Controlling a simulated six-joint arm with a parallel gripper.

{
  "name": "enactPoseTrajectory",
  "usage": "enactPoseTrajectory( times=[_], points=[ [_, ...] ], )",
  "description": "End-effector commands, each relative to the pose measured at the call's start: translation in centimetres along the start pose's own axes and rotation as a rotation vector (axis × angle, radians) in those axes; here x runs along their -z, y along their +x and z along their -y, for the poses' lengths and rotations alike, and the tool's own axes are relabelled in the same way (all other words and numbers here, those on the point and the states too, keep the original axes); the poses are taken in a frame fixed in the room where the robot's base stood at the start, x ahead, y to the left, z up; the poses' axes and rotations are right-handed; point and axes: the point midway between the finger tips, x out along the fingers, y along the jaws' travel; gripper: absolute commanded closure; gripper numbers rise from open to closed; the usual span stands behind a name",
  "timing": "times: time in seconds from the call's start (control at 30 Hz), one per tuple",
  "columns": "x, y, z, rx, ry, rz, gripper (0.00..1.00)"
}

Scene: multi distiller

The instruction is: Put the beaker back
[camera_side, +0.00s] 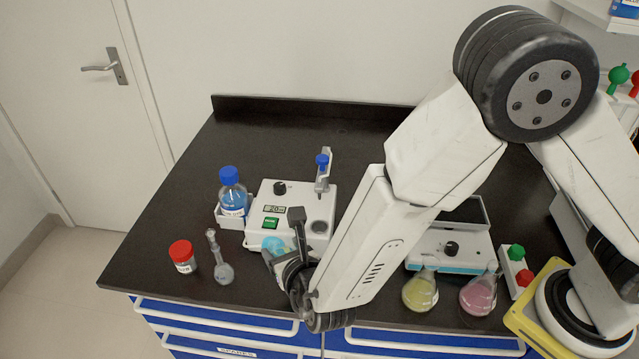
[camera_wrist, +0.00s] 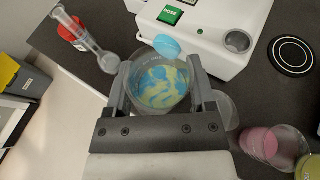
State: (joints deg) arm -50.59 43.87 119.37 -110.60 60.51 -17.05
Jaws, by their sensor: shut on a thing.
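The beaker (camera_wrist: 160,88) is between my gripper's fingers in the wrist view and holds a swirled blue and yellow liquid. My gripper (camera_wrist: 158,84) is shut on it, with one finger on each side. In the side view my gripper (camera_side: 283,262) is low at the bench's front, in front of the white dosing device (camera_side: 318,198), and the arm and fingers hide most of the beaker. A light blue round patch (camera_wrist: 167,46) shows just beyond the beaker's rim; I cannot tell what it belongs to. I cannot tell whether the beaker touches the bench.
A volumetric flask (camera_side: 224,272) and a red-capped jar (camera_side: 183,257) stand left of my gripper. A blue-capped bottle (camera_side: 232,192) is behind them. Yellow (camera_side: 420,291) and pink (camera_side: 479,295) flasks stand right, before another white device (camera_side: 452,249). A black round pad (camera_wrist: 293,56) lies right.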

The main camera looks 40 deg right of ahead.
Motion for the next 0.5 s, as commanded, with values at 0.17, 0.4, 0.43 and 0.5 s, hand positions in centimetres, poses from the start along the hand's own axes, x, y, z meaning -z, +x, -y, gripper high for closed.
enactPoseTrajectory(
  times=[0.17,0.4,0.43,0.5],
  points=[
    [1.3,1.9,-1.0,0.001,0.000,0.001,1.00],
    [2.3,3.4,-1.8,0.000,0.001,0.001,1.00],
    [2.3,3.5,-1.8,0.000,0.001,0.001,1.00],
    [2.4,3.6,-1.8,0.000,0.001,0.001,1.00]
  ],
)
